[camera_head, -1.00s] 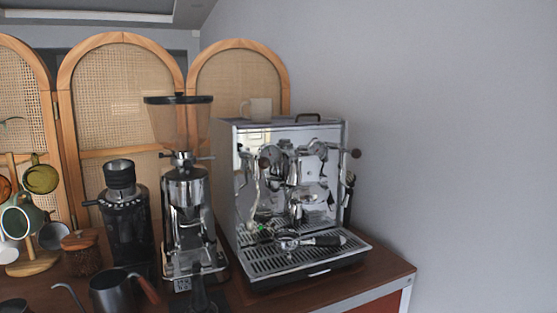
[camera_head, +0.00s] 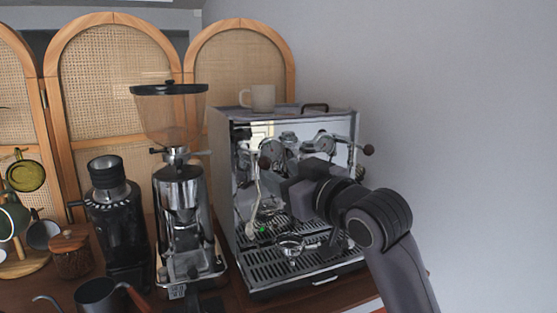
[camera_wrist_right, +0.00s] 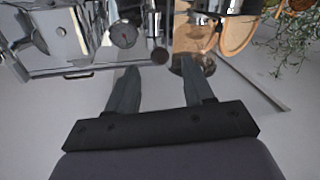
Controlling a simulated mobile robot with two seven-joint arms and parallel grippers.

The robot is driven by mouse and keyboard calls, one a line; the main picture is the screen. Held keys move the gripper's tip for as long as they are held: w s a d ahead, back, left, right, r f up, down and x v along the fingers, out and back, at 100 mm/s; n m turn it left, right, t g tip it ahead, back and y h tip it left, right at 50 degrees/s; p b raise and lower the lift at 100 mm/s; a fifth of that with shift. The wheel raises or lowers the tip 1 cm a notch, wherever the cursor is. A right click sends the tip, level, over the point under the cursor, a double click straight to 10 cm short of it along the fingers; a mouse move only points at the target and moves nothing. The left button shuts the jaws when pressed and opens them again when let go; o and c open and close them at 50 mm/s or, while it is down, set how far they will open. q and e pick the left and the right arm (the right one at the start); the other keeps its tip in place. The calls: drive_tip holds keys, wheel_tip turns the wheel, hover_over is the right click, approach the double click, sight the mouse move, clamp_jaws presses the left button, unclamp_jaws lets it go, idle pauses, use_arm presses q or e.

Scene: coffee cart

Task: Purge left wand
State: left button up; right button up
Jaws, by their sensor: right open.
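The chrome espresso machine (camera_head: 225,170) stands on the cart. Its left steam wand (camera_head: 256,195) hangs down at the machine's left front, with a green spot near its lower end. A dark round left knob (camera_head: 265,162) sits above, near the wand's top. My right gripper (camera_head: 285,190) is in front of the machine, just right of the wand; its fingertips are hard to make out there. In the right wrist view, the gripper (camera_wrist_right: 159,67) is open with nothing between its fingers. My left gripper is not in view.
A portafilter (camera_head: 290,245) lies on the drip tray (camera_head: 262,280), its handle partly behind my right arm. A grinder (camera_head: 180,205) stands close left of the machine. A mug (camera_head: 263,98) sits on top. Open space lies right of the machine.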

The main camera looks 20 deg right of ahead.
sight(269, 164)
drive_tip(key=shift+w+a+r, duration=0.1)
drive_tip(key=shift+w+r, duration=0.2)
drive_tip(key=shift+w, duration=0.05)
drive_tip(key=shift+p+x, duration=0.75)
drive_tip(key=shift+x, duration=2.45)
clamp_jaws()
